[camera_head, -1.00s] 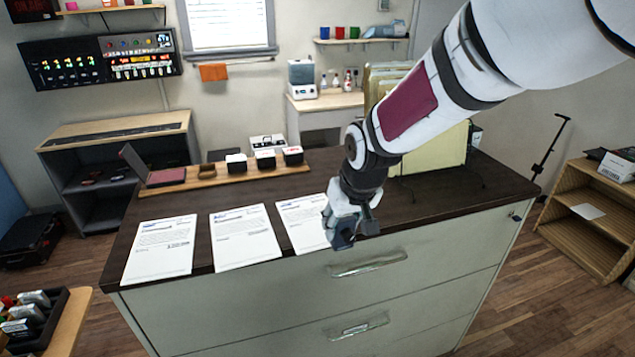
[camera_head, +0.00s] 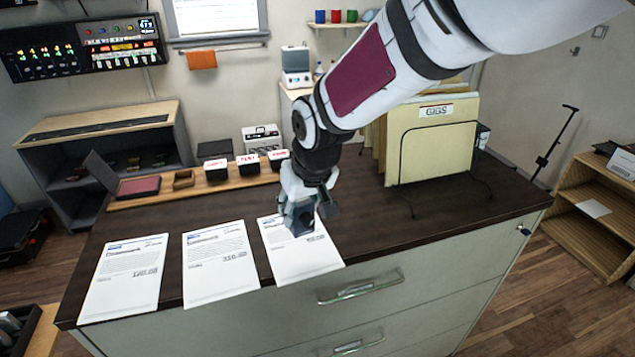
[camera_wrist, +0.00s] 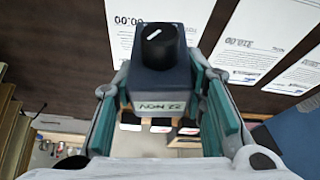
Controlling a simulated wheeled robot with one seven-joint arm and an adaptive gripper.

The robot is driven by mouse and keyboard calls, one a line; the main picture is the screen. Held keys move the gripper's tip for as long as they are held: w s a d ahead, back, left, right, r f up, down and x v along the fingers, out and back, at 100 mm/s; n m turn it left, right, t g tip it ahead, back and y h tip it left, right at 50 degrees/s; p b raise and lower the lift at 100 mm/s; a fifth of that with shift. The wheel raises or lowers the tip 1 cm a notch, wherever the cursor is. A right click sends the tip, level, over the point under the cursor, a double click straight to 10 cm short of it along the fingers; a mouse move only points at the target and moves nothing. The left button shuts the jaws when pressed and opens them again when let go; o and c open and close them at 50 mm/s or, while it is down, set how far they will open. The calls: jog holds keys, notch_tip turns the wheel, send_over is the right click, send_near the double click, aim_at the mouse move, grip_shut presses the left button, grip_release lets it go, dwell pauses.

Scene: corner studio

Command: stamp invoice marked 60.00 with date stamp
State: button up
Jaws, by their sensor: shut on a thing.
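My gripper (camera_head: 300,212) is shut on a dark date stamp (camera_head: 302,220) and holds it over the rightmost invoice. In the wrist view the stamp (camera_wrist: 160,75) sits between the teal fingers, with a black knob and a pale date label that seems to read 22 NOV. The rightmost invoice (camera_head: 312,262) lies flat on the dark cabinet top (camera_head: 400,220). In the wrist view this invoice (camera_wrist: 120,45) shows 60.00 upside down, partly behind the stamp. I cannot tell whether the stamp touches the paper.
Two other invoices, the middle one (camera_head: 220,268) and the left one (camera_head: 122,280), lie alongside. Behind is a wooden tray (camera_head: 130,203) with an open ink pad (camera_head: 138,187) and several stamps (camera_head: 248,165). A folder rack (camera_head: 435,150) stands right of my arm.

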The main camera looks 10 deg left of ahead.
aim_at(302, 233)
jog(key=shift+w+f+b, duration=0.1)
jog(key=shift+f+b, duration=0.55)
jog(key=shift+f, duration=2.6)
jog(key=shift+f, duration=0.3)
jog(key=shift+d, duration=0.1)
jog(key=shift+r+p, duration=0.85)
jog(key=shift+r, duration=3)
